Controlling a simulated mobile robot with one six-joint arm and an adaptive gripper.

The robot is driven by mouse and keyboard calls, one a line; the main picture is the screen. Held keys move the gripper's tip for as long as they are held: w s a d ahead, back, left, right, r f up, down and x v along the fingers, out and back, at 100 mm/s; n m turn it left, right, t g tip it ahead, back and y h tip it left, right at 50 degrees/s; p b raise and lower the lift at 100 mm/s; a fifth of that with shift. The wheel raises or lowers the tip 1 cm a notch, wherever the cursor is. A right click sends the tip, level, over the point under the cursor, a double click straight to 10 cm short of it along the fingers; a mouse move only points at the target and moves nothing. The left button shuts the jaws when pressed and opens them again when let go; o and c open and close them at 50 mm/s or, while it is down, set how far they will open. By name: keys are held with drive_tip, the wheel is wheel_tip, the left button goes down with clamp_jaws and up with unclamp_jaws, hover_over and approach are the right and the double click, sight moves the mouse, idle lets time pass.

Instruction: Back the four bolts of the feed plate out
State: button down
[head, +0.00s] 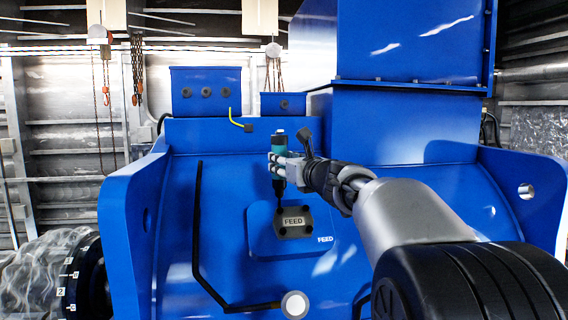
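The feed plate (294,231) is a small dark grey block labelled FEED on a blue raised pad of the big blue motor housing. My gripper (274,168) is above and slightly left of the plate, shut on a teal and black driver tool (279,146). The tool is held upright, with its thin shaft pointing down to the plate's upper left corner. I cannot tell whether the tip touches a bolt.
A black bent pipe (197,230) runs down the housing left of the plate. A yellow-green wire (236,121) sticks out above. Blue terminal boxes (205,92) stand behind, and a tall blue duct (405,125) rises at the right. Blue side flanges (142,215) bound the housing.

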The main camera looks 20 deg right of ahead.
sight(283, 141)
drive_tip(key=shift+w+r+p, duration=0.1)
drive_tip(key=shift+r+p, duration=0.2)
drive_tip(key=shift+p, duration=0.1)
idle(0.3)
drive_tip(key=shift+w+r+p, duration=0.1)
drive_tip(key=shift+r+p, duration=0.5)
drive_tip(key=shift+r, duration=0.05)
wheel_tip(283, 141, up, 2)
drive_tip(key=shift+r+p, duration=0.25)
drive_tip(key=shift+p, duration=0.8)
drive_tip(key=shift+r+p, duration=0.4)
wheel_tip(283, 141, up, 5)
drive_tip(key=p, duration=0.4)
drive_tip(key=shift+p, duration=0.3)
